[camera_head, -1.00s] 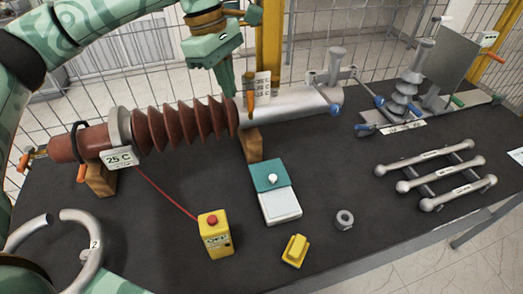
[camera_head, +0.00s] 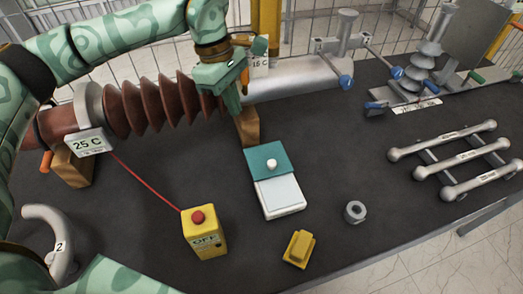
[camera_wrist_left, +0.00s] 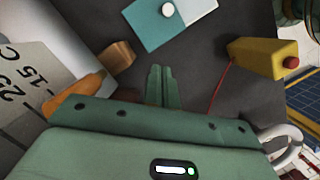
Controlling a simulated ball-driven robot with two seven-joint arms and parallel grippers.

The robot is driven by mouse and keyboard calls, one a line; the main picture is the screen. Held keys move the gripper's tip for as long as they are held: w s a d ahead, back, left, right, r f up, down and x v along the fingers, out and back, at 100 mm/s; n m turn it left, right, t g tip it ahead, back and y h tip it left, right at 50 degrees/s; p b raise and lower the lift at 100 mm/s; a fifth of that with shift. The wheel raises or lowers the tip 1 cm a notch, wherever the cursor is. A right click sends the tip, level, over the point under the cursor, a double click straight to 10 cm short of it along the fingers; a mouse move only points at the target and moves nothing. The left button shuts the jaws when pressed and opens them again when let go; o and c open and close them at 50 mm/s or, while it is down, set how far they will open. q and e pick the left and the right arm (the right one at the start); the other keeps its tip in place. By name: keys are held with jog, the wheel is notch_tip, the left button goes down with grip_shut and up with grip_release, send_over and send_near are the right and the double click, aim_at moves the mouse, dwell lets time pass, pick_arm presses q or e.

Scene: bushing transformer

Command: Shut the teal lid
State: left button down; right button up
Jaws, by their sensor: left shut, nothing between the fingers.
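The teal lid (camera_head: 257,158) with a white knob (camera_head: 271,163) covers the far part of a small white box (camera_head: 281,197) on the dark table. The near part of the box's white top is bare. My left gripper (camera_head: 234,112) is shut and empty, above and behind the lid, beside the ribbed brown bushing. In the left wrist view, its closed fingers (camera_wrist_left: 161,70) point toward the lid (camera_wrist_left: 150,22), with a gap between them. The knob (camera_wrist_left: 168,10) shows near the top edge. My right gripper is not in view.
A wooden block (camera_head: 247,126) stands just behind the lid, under the bushing (camera_head: 150,105). A yellow box with a red button (camera_head: 204,232) is at the left, a yellow block (camera_head: 299,248) and a nut (camera_head: 355,212) at the front right.

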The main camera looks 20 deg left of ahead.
pick_arm(q)
jog(key=b, duration=0.2)
send_near(266, 166)
jog(key=a+f, duration=0.1)
jog(key=f, duration=0.1)
jog(key=a+f, duration=0.1)
jog(key=a, duration=0.1)
jog(key=shift+w+f, duration=0.25)
jog(key=shift+f, duration=0.1)
jog(key=d, duration=0.3)
jog(key=shift+s+f, duration=0.2)
jog(key=shift+f, duration=0.15)
jog(key=shift+s+d, duration=0.1)
jog(key=shift+d, duration=0.3)
